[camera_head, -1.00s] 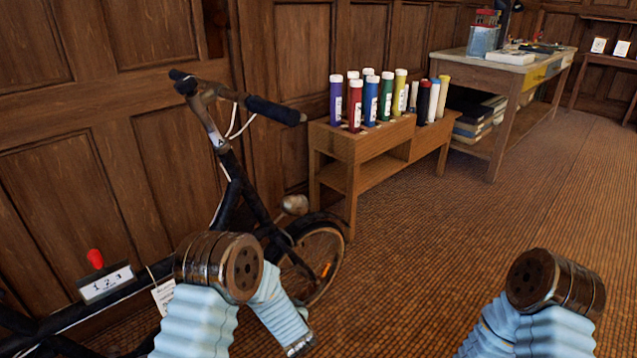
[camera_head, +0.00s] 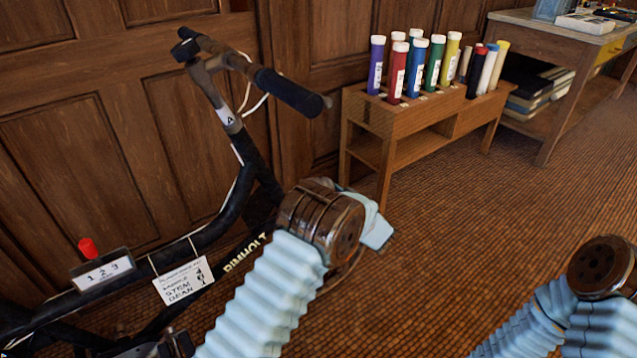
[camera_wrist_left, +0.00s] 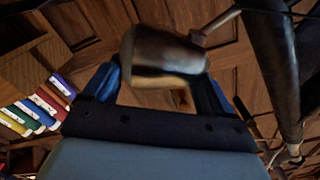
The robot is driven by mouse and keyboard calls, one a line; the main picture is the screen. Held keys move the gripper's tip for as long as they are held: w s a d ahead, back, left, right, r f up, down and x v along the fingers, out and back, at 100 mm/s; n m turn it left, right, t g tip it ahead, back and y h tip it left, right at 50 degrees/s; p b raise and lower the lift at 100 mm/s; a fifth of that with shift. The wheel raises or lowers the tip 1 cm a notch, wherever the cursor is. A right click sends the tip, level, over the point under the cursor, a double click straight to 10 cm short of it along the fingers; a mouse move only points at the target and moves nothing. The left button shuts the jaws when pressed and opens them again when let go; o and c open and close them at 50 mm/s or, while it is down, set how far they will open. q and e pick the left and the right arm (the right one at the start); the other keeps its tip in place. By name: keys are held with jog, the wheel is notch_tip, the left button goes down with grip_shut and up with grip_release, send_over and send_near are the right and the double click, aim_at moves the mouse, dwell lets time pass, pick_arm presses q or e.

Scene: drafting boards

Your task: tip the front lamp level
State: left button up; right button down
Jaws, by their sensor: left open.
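The front lamp (camera_wrist_left: 162,52) is a worn, rounded metal lamp on a thin bracket. In the left wrist view it sits ahead of my left gripper (camera_wrist_left: 158,85), between the two blue fingers. The gripper is open. The lamp overlaps the space between the fingertips, but I cannot tell whether they touch it. In the head view my left arm hides the lamp and the fingertips. The black bicycle (camera_head: 235,205) leans at the left of the head view, its handlebar (camera_head: 285,92) above my left arm. The lamp's tilt cannot be judged. My right gripper is out of view.
A red-knobbed number lock (camera_head: 103,270) and a white tag (camera_head: 183,281) hang on the bicycle frame. A wooden rack (camera_head: 385,125) with several coloured tubes stands behind. A workbench (camera_head: 555,42) is at the back right. The brown floor at centre right is clear.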

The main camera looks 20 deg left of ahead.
pick_arm(q)
jog(key=shift+x, duration=1.8)
